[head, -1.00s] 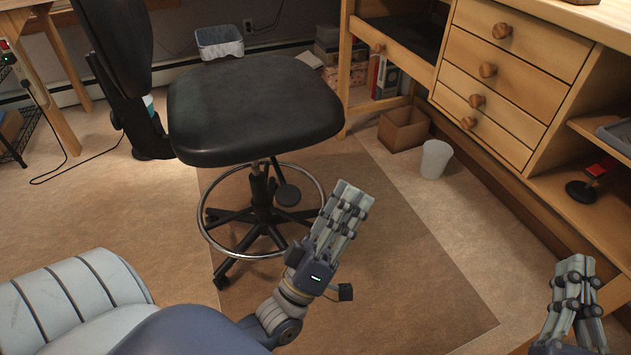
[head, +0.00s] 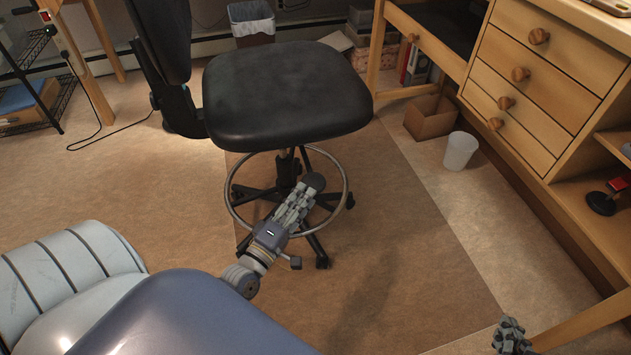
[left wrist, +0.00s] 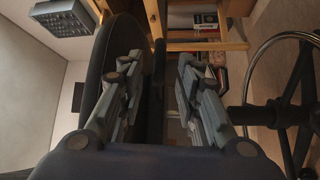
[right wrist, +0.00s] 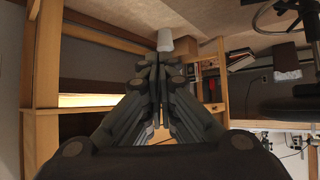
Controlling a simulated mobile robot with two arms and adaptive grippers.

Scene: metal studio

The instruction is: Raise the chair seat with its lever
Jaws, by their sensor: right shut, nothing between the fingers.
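The black chair seat (head: 288,92) sits level on a dark column above a footrest ring (head: 345,195). The lever's dark paddle (head: 315,181) sticks out under the seat, right of the column. My left gripper (head: 306,193) is below the seat with its fingertips close to the paddle. In the left wrist view its fingers (left wrist: 160,75) stand apart, with a thin dark upright piece, probably the lever paddle (left wrist: 158,90), between them; contact cannot be told. The seat (left wrist: 118,45) is left of it there. My right gripper (head: 511,330) is shut and empty, low at right; its fingers meet in the right wrist view (right wrist: 157,62).
A wooden workbench with drawers (head: 545,65) fills the right side. A white bin (head: 460,150) and a cardboard box (head: 430,118) stand on the floor beside it. The chair's backrest (head: 165,45) is at left. The floor in front is open.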

